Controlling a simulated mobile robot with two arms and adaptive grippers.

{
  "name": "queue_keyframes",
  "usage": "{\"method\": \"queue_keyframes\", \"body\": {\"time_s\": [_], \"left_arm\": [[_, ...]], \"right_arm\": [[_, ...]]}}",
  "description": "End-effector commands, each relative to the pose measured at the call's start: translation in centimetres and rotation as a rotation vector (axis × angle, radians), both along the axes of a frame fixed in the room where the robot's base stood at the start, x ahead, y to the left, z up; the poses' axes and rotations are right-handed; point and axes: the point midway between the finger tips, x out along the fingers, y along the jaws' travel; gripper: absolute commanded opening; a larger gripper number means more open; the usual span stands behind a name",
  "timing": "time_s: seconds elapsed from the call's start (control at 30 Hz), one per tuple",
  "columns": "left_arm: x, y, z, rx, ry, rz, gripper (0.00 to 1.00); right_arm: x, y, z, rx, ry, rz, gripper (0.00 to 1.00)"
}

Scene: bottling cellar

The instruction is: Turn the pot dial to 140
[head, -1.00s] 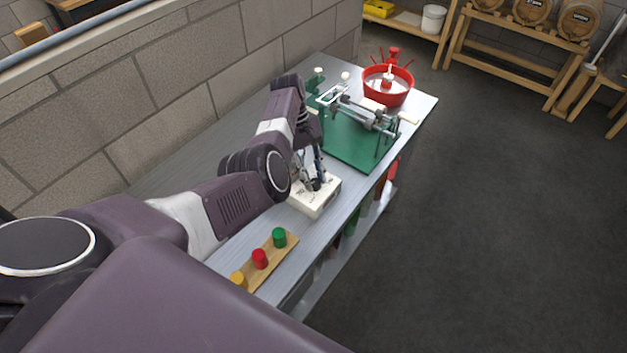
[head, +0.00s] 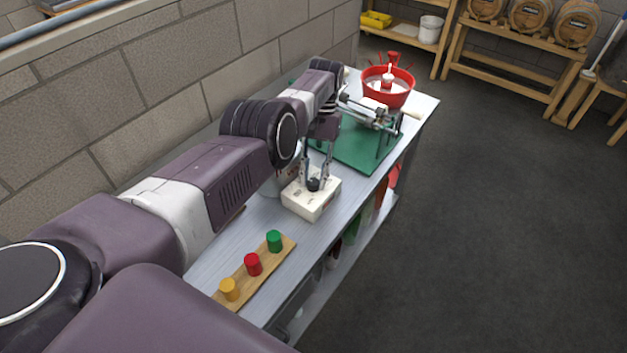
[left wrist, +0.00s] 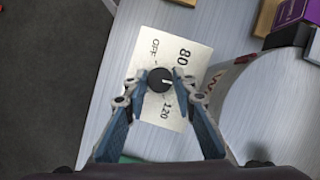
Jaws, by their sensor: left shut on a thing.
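The pot dial is a black round knob (left wrist: 159,80) on a cream box (head: 311,204) on the grey bench. The box also shows in the left wrist view (left wrist: 150,120), with OFF, 80 and 120 printed around the knob. The knob's white mark points right, between 80 and 120. No 140 is readable; part of the face is covered by my finger. My left gripper (head: 314,178) points down at the box, its fingertips shut on the knob from both sides. My right gripper is out of view.
A pale cylinder with red lettering (left wrist: 265,110) stands beside the box. A wooden strip (head: 266,268) with yellow, red and green pegs lies nearer. A green-based metal device (head: 362,148) and a red pot (head: 402,98) stand farther along. A wall borders the bench.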

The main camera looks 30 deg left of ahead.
Motion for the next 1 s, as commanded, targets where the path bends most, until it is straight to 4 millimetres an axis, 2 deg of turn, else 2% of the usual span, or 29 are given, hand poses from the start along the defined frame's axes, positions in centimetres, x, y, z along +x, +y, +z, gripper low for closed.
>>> {"method": "queue_keyframes", "body": {"time_s": [0.17, 0.37, 1.0], "left_arm": [[0.1, -0.1, 0.3, 0.003, -0.002, -0.17, 0.01], [0.1, -0.3, 0.5, 0.003, -0.001, -0.361, 0.01], [-0.1, -0.5, 0.6, 0.004, -0.001, -0.969, 0.01]], "right_arm": [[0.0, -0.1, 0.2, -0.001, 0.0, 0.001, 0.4], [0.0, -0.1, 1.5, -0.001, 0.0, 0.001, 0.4], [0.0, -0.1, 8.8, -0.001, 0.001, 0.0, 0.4]]}}
